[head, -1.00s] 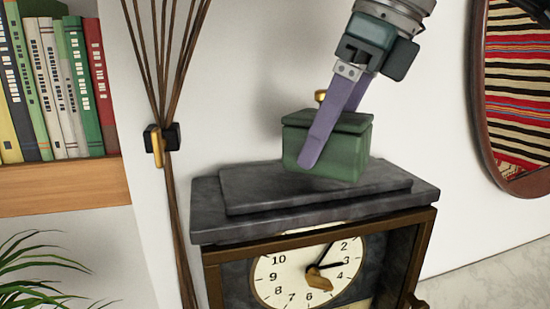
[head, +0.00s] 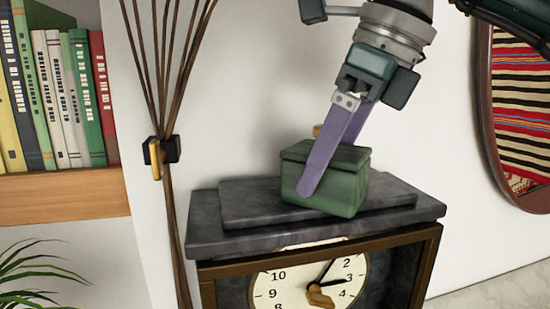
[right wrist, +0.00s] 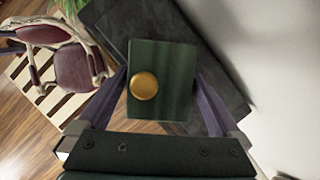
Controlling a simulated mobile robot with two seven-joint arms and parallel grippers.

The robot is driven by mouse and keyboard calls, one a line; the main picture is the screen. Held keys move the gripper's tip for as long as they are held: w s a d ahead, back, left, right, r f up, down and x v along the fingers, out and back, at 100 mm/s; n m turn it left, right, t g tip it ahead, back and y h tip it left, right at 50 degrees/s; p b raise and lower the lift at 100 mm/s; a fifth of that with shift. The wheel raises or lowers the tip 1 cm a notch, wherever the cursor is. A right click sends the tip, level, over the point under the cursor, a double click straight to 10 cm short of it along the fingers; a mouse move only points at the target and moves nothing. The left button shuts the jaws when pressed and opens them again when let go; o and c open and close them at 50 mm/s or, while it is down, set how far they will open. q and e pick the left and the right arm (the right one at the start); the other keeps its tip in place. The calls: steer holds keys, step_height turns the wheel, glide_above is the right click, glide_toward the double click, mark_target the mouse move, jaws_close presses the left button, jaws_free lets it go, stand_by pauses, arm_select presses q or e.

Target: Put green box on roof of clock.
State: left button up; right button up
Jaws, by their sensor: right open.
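The green box (head: 335,190), with a lid and a gold knob, sits upright on the stepped dark stone roof (head: 240,232) of the clock, near the front edge of the upper slab. The knob shows plainly in the right wrist view (right wrist: 144,86). My right gripper (right wrist: 162,98) is open, with one purple finger on each side of the box; whether they touch it is hard to tell. In the head view its near finger (head: 322,160) covers part of the box front. The clock's white dial (head: 300,285) is below the roof. My left gripper is not in view.
A bookshelf (head: 60,203) with several books is at the left, above green plant leaves (head: 35,270). Thin brown stems (head: 165,90) stand left of the clock. A round mirror (head: 490,130) hangs at the right. The wall behind the box is bare.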

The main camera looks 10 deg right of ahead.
steer(key=p+v, duration=0.3)
steer(key=v, duration=0.7)
steer(key=shift+d+r, duration=0.1)
steer(key=shift+r, duration=0.05)
steer(key=shift+s+d+r, duration=0.1)
steer(key=shift+s+r, duration=0.05)
steer(key=shift+r, duration=0.25)
